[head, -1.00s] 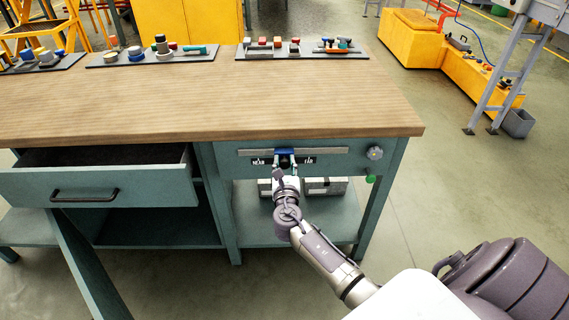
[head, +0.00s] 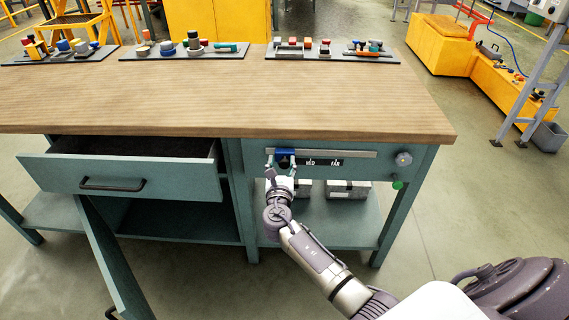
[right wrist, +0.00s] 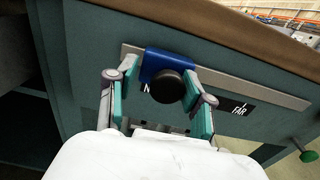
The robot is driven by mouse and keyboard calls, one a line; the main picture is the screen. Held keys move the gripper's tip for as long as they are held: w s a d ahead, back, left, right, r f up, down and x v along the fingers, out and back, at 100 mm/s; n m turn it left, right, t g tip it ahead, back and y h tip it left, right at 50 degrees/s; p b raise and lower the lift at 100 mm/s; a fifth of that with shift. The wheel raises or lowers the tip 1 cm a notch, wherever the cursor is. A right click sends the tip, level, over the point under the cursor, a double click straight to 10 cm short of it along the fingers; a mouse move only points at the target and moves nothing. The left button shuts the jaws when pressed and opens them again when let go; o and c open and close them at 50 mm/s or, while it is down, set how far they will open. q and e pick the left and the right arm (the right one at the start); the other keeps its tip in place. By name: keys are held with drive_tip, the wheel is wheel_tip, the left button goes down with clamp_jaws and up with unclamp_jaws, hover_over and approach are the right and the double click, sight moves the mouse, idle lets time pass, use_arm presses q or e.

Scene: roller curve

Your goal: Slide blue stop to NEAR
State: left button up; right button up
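The blue stop (head: 285,152) sits at the left end of the grey rail (head: 345,153) on the bench front. The MID label (head: 310,161) and FAR label (head: 335,162) show to its right; the NEAR label is mostly hidden. In the right wrist view, the blue stop (right wrist: 155,62) has a round black knob (right wrist: 168,86), with an "N" at its lower left edge. My right gripper (head: 282,166) is open, with its fingers (right wrist: 160,82) on either side of the knob. The right finger is close against the knob; a gap shows on the left. My left gripper is out of view.
An open drawer (head: 130,172) juts out left of the rail, above an open cabinet door (head: 108,255). A grey knob (head: 404,159) and a green button (head: 397,184) are at the right. Grey boxes (head: 347,189) stand on the lower shelf.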

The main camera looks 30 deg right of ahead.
drive_tip(key=shift+s, duration=0.15)
drive_tip(key=v, duration=1.2)
drive_tip(key=s+f+m+g+y+p, duration=0.1)
drive_tip(key=s+f+m+g+y, duration=0.1)
drive_tip(key=f, duration=0.6)
drive_tip(key=s+f+m+g+y+p, duration=0.1)
drive_tip(key=s+f+m+g+y, duration=0.1)
drive_tip(key=f, duration=0.7)
drive_tip(key=s+a+f+m+g+y+p, duration=0.2)
drive_tip(key=s+f+m+g, duration=0.4)
drive_tip(key=s+f, duration=0.8)
drive_tip(key=s+f+m+g+y+p, duration=0.1)
drive_tip(key=s+f+m, duration=0.3)
drive_tip(key=s, duration=0.5)
drive_tip(key=s+f+m+g+y, duration=0.1)
drive_tip(key=s+f+m+g, duration=0.1)
drive_tip(key=s+m, duration=0.5)
drive_tip(key=s+f+m+g+y+p, duration=0.1)
drive_tip(key=s+f+m, duration=0.4)
drive_tip(key=s, duration=0.7)
drive_tip(key=shift+a+f+m+p, duration=0.2)
drive_tip(key=shift+f+m+p, duration=0.15)
drive_tip(key=shift+m, duration=0.35)
